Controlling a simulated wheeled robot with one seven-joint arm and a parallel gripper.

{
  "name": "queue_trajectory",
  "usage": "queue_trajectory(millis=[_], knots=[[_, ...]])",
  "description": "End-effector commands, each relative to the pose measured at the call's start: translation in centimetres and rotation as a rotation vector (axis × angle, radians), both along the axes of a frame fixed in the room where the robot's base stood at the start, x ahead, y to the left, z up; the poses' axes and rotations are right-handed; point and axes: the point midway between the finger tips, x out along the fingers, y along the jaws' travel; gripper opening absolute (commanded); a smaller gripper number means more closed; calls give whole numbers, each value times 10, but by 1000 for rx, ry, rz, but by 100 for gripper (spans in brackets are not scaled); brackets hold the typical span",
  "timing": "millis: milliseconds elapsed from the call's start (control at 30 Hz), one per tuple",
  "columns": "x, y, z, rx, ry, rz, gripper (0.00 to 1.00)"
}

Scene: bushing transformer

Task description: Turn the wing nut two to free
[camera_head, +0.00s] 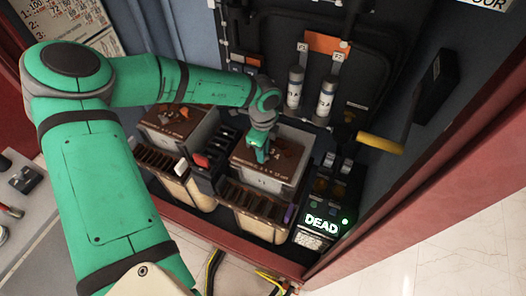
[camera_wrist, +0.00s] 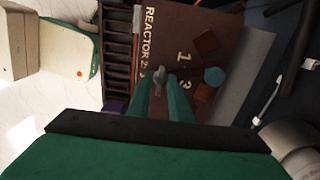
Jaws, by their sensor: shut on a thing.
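The wing nut (camera_wrist: 159,77) is a small grey metal piece on the brown top plate marked "REACTOR" (camera_wrist: 147,45), next to the printed numbers. My gripper (camera_wrist: 160,88) is over that plate, with its two green fingers shut on the wing nut, one on each side. In the head view my gripper (camera_head: 260,152) reaches down onto the brown lid of the right-hand box (camera_head: 270,177). The wing nut is hidden there by the fingers.
A second box (camera_head: 180,130) stands to the left. A lit "DEAD" indicator (camera_head: 321,223) sits to the right, below a yellow handle (camera_head: 380,144). Two white cylinders (camera_head: 326,98) stand behind. A red cabinet edge (camera_head: 420,190) borders the right side.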

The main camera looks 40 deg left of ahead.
Motion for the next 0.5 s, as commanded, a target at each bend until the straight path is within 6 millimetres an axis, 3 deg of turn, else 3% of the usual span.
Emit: queue_trajectory(millis=[500], knots=[[0,-3,-2,-12,0,194,0]])
